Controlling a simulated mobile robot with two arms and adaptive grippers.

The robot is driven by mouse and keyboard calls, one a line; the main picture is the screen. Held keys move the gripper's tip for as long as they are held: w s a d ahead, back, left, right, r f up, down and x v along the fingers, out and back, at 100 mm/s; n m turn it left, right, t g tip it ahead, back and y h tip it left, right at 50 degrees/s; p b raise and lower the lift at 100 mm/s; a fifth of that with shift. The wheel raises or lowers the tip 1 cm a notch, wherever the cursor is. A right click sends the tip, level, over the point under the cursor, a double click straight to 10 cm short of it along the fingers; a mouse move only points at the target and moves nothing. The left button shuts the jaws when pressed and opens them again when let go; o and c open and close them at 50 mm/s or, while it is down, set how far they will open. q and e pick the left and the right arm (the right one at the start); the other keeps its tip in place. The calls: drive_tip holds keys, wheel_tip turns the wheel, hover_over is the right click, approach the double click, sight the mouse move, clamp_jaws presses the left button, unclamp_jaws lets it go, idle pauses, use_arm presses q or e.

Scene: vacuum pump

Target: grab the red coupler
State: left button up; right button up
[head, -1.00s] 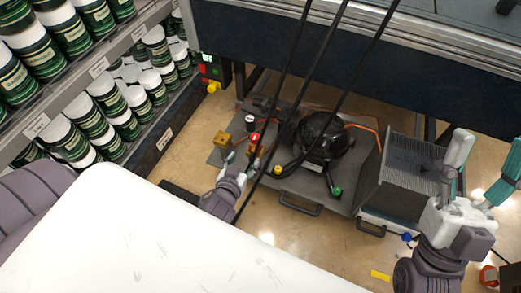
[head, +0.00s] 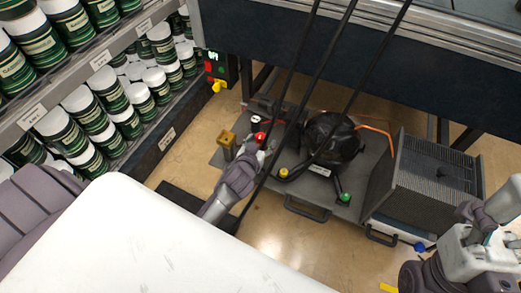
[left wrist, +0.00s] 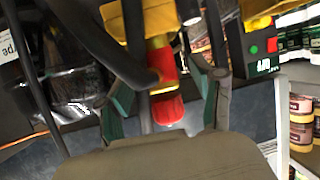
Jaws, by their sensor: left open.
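The red coupler (head: 260,137) is a small red fitting on the left part of the vacuum pump's base plate. In the left wrist view it (left wrist: 168,108) hangs below a yellow fitting, between the two teal-padded fingers. My left gripper (head: 264,151) is open around or just in front of it, with gaps on both sides; whether a finger touches it is unclear. The black round pump (head: 331,138) stands to its right. My right gripper (head: 487,222) is at the right edge, cut off, away from the coupler; its opening is unclear.
Black cables (head: 318,67) hang across the scene by the left gripper. A yellow-topped fitting (head: 283,172) and a green-topped one (head: 345,198) stand on the plate. A shelf of green cans (head: 92,123) is at left. A brass-coloured block (head: 227,143) is left of the coupler.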

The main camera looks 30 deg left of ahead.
use_arm(q)
drive_tip(key=shift+w, duration=0.1)
drive_tip(key=shift+c, duration=0.2)
clamp_jaws()
